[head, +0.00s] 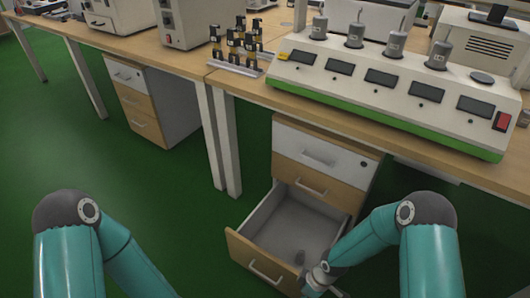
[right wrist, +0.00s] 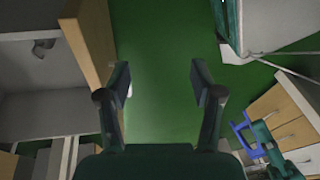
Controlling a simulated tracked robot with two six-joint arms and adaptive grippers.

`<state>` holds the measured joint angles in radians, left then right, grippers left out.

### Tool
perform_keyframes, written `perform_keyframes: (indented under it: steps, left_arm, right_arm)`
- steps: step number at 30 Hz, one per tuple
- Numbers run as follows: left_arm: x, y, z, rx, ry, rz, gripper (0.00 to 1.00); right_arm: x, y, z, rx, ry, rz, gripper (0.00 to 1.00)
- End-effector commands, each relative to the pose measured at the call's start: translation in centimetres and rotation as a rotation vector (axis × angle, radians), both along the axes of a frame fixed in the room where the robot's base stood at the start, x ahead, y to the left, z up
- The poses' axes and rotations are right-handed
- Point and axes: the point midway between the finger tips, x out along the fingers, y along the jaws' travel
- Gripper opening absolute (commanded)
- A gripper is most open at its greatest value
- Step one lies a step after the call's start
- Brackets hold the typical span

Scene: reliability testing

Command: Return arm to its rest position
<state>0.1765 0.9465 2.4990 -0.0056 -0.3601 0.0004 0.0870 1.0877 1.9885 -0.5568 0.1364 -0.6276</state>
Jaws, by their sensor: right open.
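My right arm (head: 375,235) reaches down toward the front right corner of an open drawer in the head view. Its wrist is near the drawer's edge, and the fingers are hard to make out there. In the right wrist view my right gripper (right wrist: 160,82) is open, with its fingers wide apart and only green floor between them. The wooden drawer front (right wrist: 88,40) is just left of the fingers. My left arm (head: 130,262) is bent at the lower left of the head view. Its gripper is out of frame.
Green floor (head: 160,190) is free to the left.

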Motion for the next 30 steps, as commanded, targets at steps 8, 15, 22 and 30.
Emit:
perform_keyframes:
  steps: [8, 15, 22, 30]
  left_arm:
    - [0.0, 0.0, 0.0, 0.0, 0.0, 0.0, 0.0]
    - [0.0, 0.0, 0.0, 0.0, 0.0, 0.0, 0.0]
    - [0.0, 0.0, -4.8, 0.0, 0.0, 0.0, 0.0]
    - [0.0, 0.0, -8.2, 0.0, 0.0, 0.0, 0.0]
  right_arm:
    - [-5.9, 0.8, 2.3, 0.077, 0.177, -0.657, 0.66]
    - [-10.9, -1.4, 4.3, 0.043, 0.306, -1.271, 0.66]
    - [-10.4, -1.2, -0.7, 0.048, 0.298, -1.243, 0.66]
    - [-10.4, -1.2, -4.1, 0.049, 0.298, -1.24, 0.66]
